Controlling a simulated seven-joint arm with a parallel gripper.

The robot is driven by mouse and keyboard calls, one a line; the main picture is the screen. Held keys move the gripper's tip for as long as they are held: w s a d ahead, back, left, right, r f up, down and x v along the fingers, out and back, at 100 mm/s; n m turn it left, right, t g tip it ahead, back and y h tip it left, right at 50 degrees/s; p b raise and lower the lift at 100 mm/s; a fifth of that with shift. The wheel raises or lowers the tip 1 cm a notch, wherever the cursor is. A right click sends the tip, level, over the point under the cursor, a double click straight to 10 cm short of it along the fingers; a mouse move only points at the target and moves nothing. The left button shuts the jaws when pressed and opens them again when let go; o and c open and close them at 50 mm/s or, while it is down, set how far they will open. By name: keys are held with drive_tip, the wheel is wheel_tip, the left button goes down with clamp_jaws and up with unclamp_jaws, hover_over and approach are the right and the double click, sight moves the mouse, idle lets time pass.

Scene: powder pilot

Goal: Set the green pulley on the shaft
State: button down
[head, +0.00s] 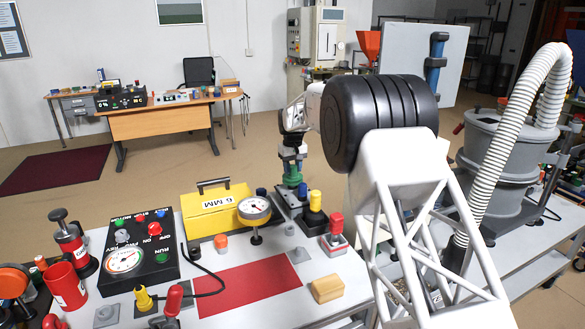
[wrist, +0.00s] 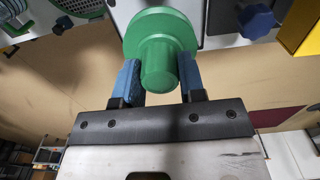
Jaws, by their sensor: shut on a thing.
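The green pulley (wrist: 160,62), a wide disc with a narrower hub, sits between the two blue fingers in the wrist view. My gripper (wrist: 160,78) is shut on it, with a finger against each side of the hub. In the head view my gripper (head: 291,165) is small, beyond the big black roller-like part, above a dark base at the back of the table. Green (head: 293,178) shows at and below the fingers there, too small to separate. The shaft is not clearly visible; the pulley hides what lies behind it in the wrist view.
A yellow box marked 6 MM (head: 216,208) and a round gauge (head: 254,210) stand left of the gripper. A yellow-topped knob (head: 315,201) and a red-topped one (head: 336,228) stand to its right. A blue knob (wrist: 255,20) is near the pulley. The red mat (head: 248,285) is clear.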

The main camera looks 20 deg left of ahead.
sight(293, 166)
drive_tip(key=shift+f, duration=0.3)
drive_tip(key=c, duration=0.6)
unclamp_jaws()
drive_tip(key=shift+f, duration=0.1)
drive_tip(key=shift+r, duration=0.2)
drive_tip(key=shift+r, duration=3.75)
